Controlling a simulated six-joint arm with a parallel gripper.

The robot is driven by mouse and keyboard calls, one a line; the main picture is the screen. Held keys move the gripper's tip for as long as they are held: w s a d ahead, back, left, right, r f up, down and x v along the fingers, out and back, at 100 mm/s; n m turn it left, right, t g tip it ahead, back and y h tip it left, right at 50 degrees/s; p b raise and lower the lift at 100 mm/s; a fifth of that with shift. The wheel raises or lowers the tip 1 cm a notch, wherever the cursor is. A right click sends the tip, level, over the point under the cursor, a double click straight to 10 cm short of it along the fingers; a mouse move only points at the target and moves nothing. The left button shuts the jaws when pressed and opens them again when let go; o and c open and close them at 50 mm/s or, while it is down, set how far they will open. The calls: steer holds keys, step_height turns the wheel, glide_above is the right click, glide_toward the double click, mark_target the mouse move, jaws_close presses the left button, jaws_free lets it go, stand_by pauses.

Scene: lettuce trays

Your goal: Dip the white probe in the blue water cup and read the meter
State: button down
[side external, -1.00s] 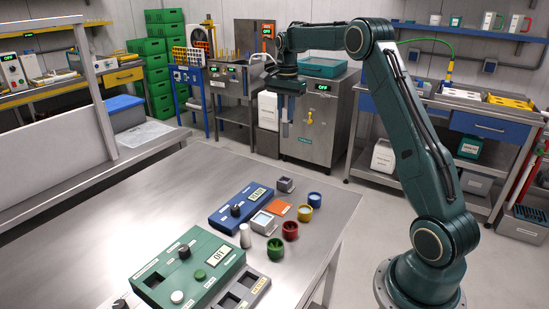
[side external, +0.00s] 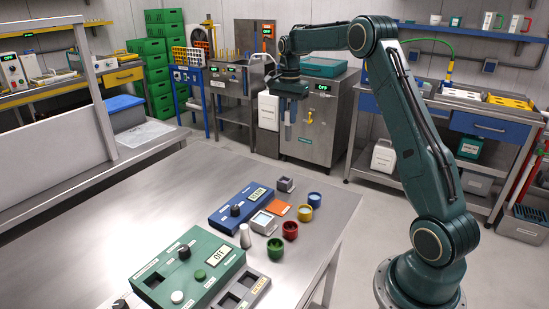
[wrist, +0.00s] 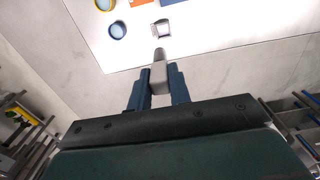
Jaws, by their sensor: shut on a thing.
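My gripper (side external: 287,114) is shut on a pale grey-white probe (wrist: 158,75) and holds it in the air past the far end of the table. The probe's lower end (side external: 288,133) points down in the side view. The blue cup (side external: 314,199) stands on the table near its right edge, with pale liquid inside; it also shows in the wrist view (wrist: 117,31). The probe is apart from the cup. A blue meter (side external: 229,217) with a lit display (side external: 259,194) lies left of the cups; its reading is too small to tell.
Yellow (side external: 305,213), red (side external: 290,230) and green (side external: 275,250) cups line the table's right side. A small grey holder (side external: 285,184), an orange card (side external: 278,208) and a silver cylinder (side external: 245,236) stand nearby. A green box (side external: 190,270) reads OFF. The table's left part is clear.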

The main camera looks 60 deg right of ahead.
steer(key=s+a+f, duration=0.2)
steer(key=s+f, duration=0.8)
steer(key=s, duration=0.2)
steer(key=shift+a+f, duration=0.4)
steer(key=shift+f, duration=0.15)
steer(key=shift+f, duration=2)
steer(key=shift+f, duration=1.35)
stand_by(2.6)
